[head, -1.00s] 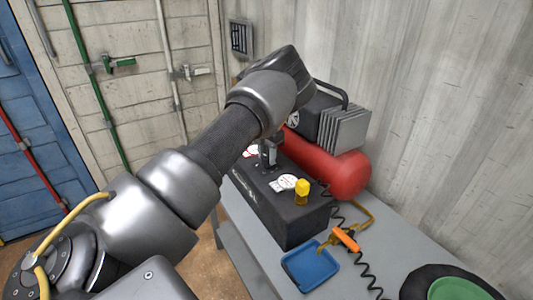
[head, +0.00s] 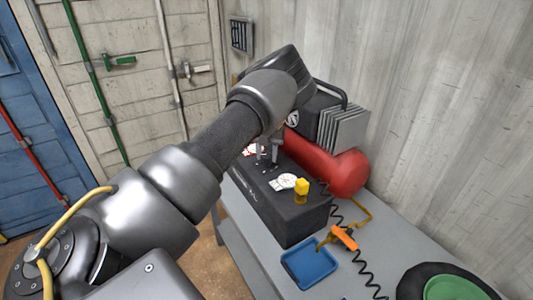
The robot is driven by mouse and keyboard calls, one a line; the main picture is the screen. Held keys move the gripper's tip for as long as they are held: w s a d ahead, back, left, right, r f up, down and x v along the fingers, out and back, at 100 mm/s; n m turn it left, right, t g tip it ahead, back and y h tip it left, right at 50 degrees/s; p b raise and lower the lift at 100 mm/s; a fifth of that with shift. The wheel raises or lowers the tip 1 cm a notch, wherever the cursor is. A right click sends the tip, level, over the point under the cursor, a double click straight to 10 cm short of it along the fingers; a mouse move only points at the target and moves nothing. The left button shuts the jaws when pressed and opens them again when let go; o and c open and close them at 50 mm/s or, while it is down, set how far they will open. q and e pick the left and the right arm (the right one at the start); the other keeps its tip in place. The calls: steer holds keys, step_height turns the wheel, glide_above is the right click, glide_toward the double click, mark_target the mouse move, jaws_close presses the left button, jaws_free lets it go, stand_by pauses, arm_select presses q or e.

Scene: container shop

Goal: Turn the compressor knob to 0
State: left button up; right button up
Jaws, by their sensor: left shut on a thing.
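The compressor has a red tank (head: 343,172), a finned motor (head: 341,129) and a black control box (head: 290,213) on the bench. On the box's top are a white gauge (head: 287,181) and a yellow knob-like part (head: 301,186). My left arm reaches in from the left, over the box. My left gripper (head: 268,154) points down at the box's far part, its fingers shut on the compressor knob. The knob is mostly hidden by the fingers, so its setting cannot be read. Another white and red dial (head: 250,149) shows partly beside the fingers. My right gripper is not in view.
On the grey bench (head: 355,262) in front of the box are a blue tray (head: 310,263), an orange-handled air tool (head: 345,238) with a coiled black hose (head: 366,277), and a green round thing (head: 457,290). A corrugated wall (head: 440,110) stands behind.

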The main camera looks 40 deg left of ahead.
mark_target(266, 155)
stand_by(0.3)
arm_select(q)
steer(key=o, duration=1)
step_height(266, 155, up, 11)
steer(key=shift+f+b, duration=0.1)
steer(key=shift+b, duration=0.85)
